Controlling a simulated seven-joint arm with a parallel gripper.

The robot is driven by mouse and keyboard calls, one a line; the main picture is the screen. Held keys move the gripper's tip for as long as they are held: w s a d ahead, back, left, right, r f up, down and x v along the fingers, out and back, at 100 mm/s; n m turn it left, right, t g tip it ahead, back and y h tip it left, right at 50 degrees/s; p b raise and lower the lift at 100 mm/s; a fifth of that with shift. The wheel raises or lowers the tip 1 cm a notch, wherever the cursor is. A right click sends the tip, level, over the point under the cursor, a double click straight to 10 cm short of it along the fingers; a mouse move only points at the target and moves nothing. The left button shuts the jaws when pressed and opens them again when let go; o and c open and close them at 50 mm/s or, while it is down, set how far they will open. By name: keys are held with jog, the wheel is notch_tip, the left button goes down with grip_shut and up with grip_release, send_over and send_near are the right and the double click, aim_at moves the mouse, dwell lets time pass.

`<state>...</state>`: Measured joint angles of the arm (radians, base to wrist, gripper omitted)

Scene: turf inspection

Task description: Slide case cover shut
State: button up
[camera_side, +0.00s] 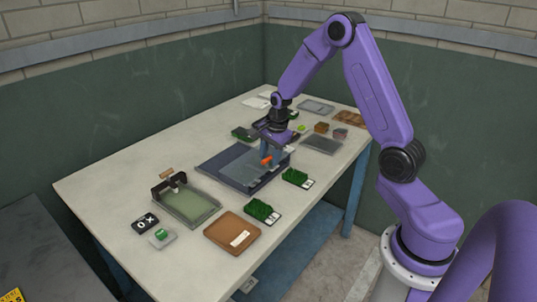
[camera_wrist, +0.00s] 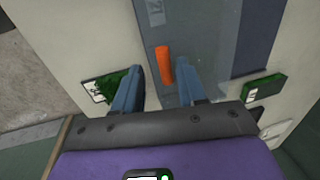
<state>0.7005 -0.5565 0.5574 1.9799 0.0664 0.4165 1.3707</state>
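The case (camera_side: 215,165) is a shallow dark blue box near the middle of the table. A see-through greyish cover (camera_side: 238,172) lies over much of it, and a bare dark blue strip shows along one side, also in the wrist view (camera_wrist: 258,35). An orange handle (camera_side: 266,160) stands on the cover; it also shows in the wrist view (camera_wrist: 164,64). My gripper (camera_wrist: 160,67) is open, its two blue fingers on either side of the handle with a gap at each side. In the side view, my gripper (camera_side: 269,152) is low over the cover.
Turf samples (camera_side: 297,177) (camera_side: 262,211) lie close to the case's near side. A brown tray (camera_side: 225,229), a green-bottomed tray with a black clamp (camera_side: 188,206) and a black box (camera_side: 145,222) stand nearer the front. A grey plate (camera_side: 322,144) and small blocks (camera_side: 321,127) lie behind.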

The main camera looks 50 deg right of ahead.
jog(key=shift+w, duration=0.1)
jog(key=shift+r, duration=0.45)
jog(key=s+r, duration=0.3)
jog(key=r, duration=1.3)
jog(key=shift+s, duration=0.2)
jog(key=shift+a, duration=0.15)
jog(key=s+a+f+n+g, duration=0.1)
jog(key=s+a+n, duration=0.4)
jog(key=a+n, duration=0.25)
jog(key=s+a+f+n, duration=0.1)
jog(key=s+a+n, duration=0.5)
jog(key=a+n, duration=0.15)
jog(key=s+a+f+n, duration=0.1)
jog(key=s+a+n, duration=0.1)
jog(key=s+n, duration=0.5)
jog(key=s+a+f+n+g, duration=0.1)
jog(key=s+f+n, duration=0.1)
jog(key=s+n, duration=0.6)
jog(key=s, duration=0.3)
jog(key=shift+a+n, duration=0.3)
jog(key=shift+a, duration=0.05)
